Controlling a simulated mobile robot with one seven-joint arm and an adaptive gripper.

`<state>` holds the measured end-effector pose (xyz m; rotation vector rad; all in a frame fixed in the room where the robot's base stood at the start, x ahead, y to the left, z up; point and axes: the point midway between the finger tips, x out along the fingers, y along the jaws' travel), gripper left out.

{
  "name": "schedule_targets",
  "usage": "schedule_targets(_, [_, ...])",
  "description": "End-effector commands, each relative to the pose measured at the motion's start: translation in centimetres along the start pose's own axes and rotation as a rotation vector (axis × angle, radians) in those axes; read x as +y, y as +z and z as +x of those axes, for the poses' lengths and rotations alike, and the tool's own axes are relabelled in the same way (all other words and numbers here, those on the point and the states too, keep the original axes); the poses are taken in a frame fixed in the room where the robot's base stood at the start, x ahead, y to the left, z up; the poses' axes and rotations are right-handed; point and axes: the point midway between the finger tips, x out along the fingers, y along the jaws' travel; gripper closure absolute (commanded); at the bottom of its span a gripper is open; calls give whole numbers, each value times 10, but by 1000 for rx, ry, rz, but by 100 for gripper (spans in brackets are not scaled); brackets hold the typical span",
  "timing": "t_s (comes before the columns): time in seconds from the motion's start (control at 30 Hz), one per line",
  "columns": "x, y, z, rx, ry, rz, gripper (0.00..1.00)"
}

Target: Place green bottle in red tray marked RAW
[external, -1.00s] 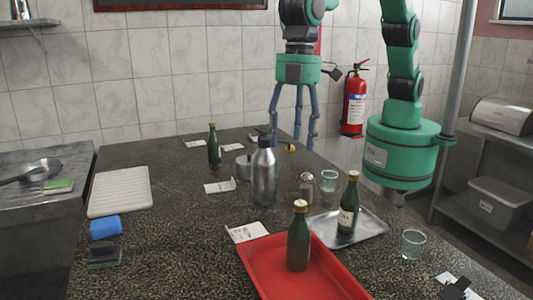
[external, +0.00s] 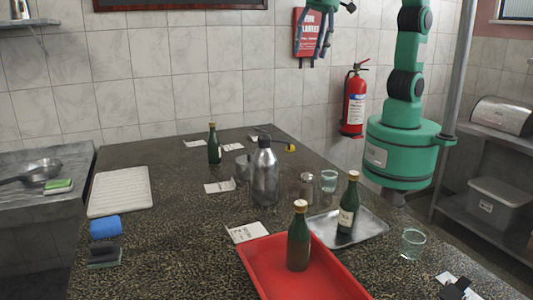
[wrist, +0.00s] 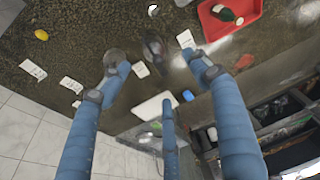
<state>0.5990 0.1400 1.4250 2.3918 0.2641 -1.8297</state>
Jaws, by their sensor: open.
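A green bottle (external: 299,248) with a tan cap stands upright in the red tray (external: 262,276) at the front of the counter. A second green bottle (external: 347,212), with a label, stands on the metal tray (external: 368,234) behind it to the right. A third green bottle (external: 214,150) stands at the back left of the counter. My gripper (external: 314,58) is open and empty, high above the back of the counter. Its spread blue fingers (wrist: 158,80) fill much of the wrist view, where the red tray (wrist: 248,28) holding one green bottle (wrist: 224,12) shows at the top.
A tall metal bottle (external: 264,178), a shaker (external: 306,188) and a glass (external: 329,180) stand mid-counter. Another glass (external: 412,243) is right of the metal tray. A white board (external: 120,190) and a blue sponge (external: 105,226) lie left. Several paper cards lie around.

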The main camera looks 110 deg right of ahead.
Motion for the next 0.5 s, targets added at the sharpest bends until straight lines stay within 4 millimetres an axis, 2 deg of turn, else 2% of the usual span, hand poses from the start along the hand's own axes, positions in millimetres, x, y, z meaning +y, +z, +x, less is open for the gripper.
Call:
schedule_targets(0.2, [27,54,-32,48,13,39,37])
schedule_targets(0.5, [53,132,-58,107,34,91,37])
